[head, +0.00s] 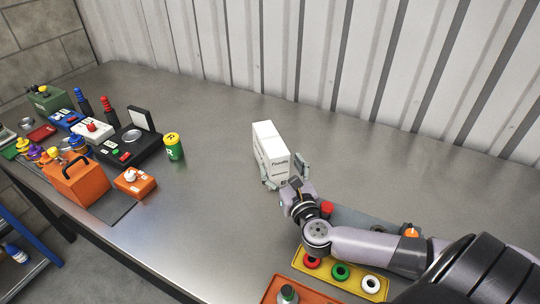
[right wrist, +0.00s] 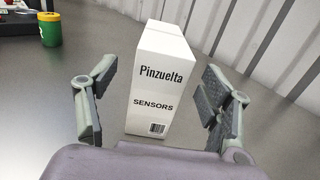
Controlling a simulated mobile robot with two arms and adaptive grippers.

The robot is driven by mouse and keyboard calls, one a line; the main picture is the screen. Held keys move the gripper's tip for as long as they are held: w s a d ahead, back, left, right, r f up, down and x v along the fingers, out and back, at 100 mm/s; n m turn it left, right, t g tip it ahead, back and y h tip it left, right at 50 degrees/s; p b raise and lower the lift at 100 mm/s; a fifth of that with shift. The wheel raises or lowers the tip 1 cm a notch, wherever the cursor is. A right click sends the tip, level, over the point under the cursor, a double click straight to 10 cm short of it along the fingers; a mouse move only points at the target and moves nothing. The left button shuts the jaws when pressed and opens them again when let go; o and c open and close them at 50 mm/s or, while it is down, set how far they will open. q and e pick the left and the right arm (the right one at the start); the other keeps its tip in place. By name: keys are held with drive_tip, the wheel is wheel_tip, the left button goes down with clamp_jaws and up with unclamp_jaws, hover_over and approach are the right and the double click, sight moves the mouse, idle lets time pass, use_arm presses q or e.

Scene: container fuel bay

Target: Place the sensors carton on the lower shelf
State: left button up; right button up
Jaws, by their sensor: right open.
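The sensors carton (head: 268,146) is a white upright box standing on the metal bench. In the right wrist view the carton (right wrist: 162,85) shows the words Pinzuelta and SENSORS and a barcode. My right gripper (head: 284,174) is at the carton's near end. In the right wrist view its open fingers (right wrist: 157,105) stand on either side of the carton, with a visible gap at each side. My left gripper is not in view. A shelf unit with a blue frame (head: 22,236) shows in part at the lower left; I cannot tell whether its visible board is the lower shelf.
A green and yellow can (head: 173,147), an orange box (head: 135,182) and an orange toolbox (head: 78,181) stand to the left. A yellow tray (head: 320,274) with coloured rings lies below my right arm. Corrugated wall (head: 330,60) is behind. The bench between can and carton is clear.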

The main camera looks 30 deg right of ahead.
sight(279, 163)
drive_tip(key=x, duration=0.3)
drive_tip(key=shift+w+d+f+p, duration=0.1)
drive_tip(key=shift+w+d+p, duration=0.15)
drive_tip(key=shift+w+p, duration=0.25)
drive_tip(key=x, duration=0.2)
drive_tip(key=f+x, duration=0.1)
drive_tip(key=x, duration=0.1)
drive_tip(key=shift+w+p, duration=0.15)
drive_tip(key=shift+p, duration=0.15)
drive_tip(key=shift+c, duration=0.6)
clamp_jaws()
drive_tip(key=shift+d+r, duration=0.1)
drive_tip(key=shift+r, duration=0.1)
